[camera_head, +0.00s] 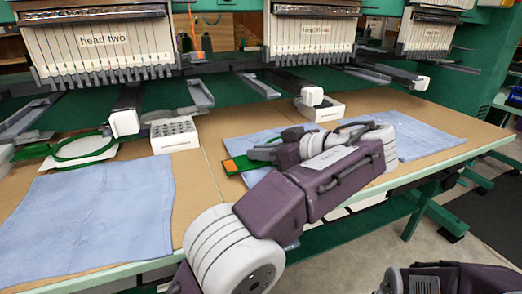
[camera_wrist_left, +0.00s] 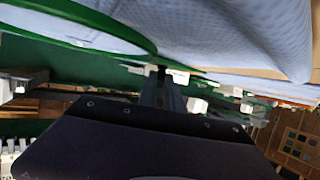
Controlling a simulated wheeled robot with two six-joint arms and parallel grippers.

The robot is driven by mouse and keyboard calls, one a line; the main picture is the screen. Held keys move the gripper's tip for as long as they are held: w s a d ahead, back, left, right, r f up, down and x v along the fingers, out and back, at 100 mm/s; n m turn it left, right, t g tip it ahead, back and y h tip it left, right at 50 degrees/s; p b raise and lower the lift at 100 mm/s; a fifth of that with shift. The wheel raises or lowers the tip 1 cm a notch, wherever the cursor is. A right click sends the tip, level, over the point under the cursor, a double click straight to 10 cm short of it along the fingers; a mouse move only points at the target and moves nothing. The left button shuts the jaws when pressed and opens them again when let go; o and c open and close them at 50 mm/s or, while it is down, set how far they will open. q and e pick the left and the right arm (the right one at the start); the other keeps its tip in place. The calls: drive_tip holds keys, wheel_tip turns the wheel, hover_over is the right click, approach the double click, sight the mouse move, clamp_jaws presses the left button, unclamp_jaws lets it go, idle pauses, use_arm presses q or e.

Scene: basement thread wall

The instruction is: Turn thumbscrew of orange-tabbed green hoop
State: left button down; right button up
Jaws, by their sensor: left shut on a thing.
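The orange-tabbed green hoop (camera_head: 243,163) lies on the blue cloth on the middle table, its orange tab (camera_head: 230,166) at the left end. My left arm covers much of it in the head view. In the left wrist view the green hoop (camera_wrist_left: 95,22) curves across the top over blue cloth. My left gripper (camera_head: 262,152) is at the hoop; in the wrist view its fingers (camera_wrist_left: 161,80) reach the hoop's edge and are shut on the small dark thumbscrew (camera_wrist_left: 161,70). The thumbscrew's angle cannot be told. My right gripper is not in view.
Another green hoop (camera_head: 82,149) with white fabric lies at the left, beside a white tray with holes (camera_head: 174,135). A white box (camera_head: 320,108) stands behind my arm. Machine arms (camera_head: 126,110) overhang the table's back. A folded blue cloth (camera_head: 95,222) covers the left front.

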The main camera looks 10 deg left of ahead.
use_arm(q)
drive_tip(key=shift+f, duration=0.1)
drive_tip(key=c, duration=1.5)
unclamp_jaws()
drive_tip(key=shift+a, duration=0.1)
drive_tip(key=p+v, duration=0.3)
drive_tip(key=v, duration=0.1)
drive_tip(key=p+v, duration=0.3)
drive_tip(key=v, duration=0.1)
drive_tip(key=shift+w+r, duration=0.15)
drive_tip(key=shift+r, duration=0.3)
drive_tip(key=shift+d+p, duration=0.3)
drive_tip(key=shift+d, duration=0.05)
drive_tip(key=shift+s+d, duration=0.1)
drive_tip(key=shift+s, duration=0.15)
drive_tip(key=shift+f, duration=0.2)
